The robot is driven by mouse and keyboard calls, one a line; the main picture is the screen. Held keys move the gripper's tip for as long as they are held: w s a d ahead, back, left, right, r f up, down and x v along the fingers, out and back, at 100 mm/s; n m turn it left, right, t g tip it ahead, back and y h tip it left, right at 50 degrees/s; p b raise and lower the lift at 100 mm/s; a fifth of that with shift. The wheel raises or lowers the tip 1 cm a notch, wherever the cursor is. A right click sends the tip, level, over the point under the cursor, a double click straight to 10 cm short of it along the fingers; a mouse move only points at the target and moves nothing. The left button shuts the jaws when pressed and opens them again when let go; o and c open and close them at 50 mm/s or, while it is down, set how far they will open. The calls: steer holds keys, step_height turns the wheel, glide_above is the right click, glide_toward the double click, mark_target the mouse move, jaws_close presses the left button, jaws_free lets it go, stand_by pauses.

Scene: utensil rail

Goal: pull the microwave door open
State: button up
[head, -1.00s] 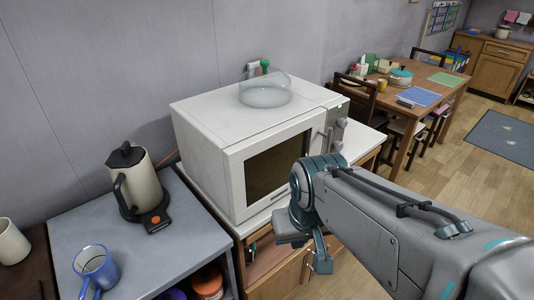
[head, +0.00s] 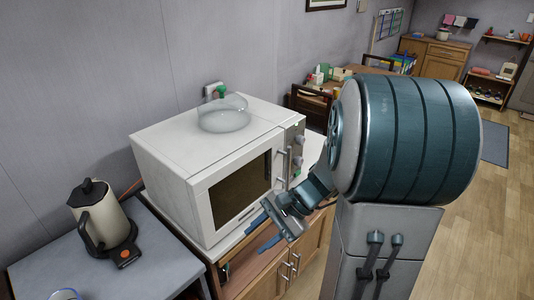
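The white microwave (head: 168,150) stands on a wooden cabinet, its front facing right and toward me. Its door (head: 238,190) looks shut, with a dark window. The upright door handle (head: 284,164) is at the door's right side, beside the control panel (head: 297,148) with its knobs. My gripper (head: 264,238) is in front of the microwave, low and near the door's lower right. Its two blue-tipped fingers are spread apart with nothing seen between them. It appears apart from the handle. My arm hides part of the space right of the microwave.
A dining table (head: 372,72) is behind. Open wooden floor lies at right.

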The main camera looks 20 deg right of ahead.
steer(key=w+d+m+t+y+p, duration=0.1)
steer(key=w+d+m+t+y, duration=0.15)
steer(key=w+d+m, duration=0.2)
steer(key=m+t+h+p, duration=0.3)
steer(key=m+t, duration=0.9)
steer(key=m, duration=0.1)
glide_toward(287, 182)
step_height(287, 182, up, 4)
steer(key=s+d, duration=0.2)
steer(key=s, duration=0.1)
steer(key=p+x, duration=0.1)
steer(key=x, duration=0.3)
steer(key=p+x, duration=0.1)
steer(key=x, duration=0.4)
steer(key=p+x, duration=0.1)
steer(key=x, duration=0.4)
steer(key=shift+w+d+r, duration=0.1)
steer(key=shift+w+r, duration=0.1)
steer(key=shift+r, duration=0.1)
jaws_close()
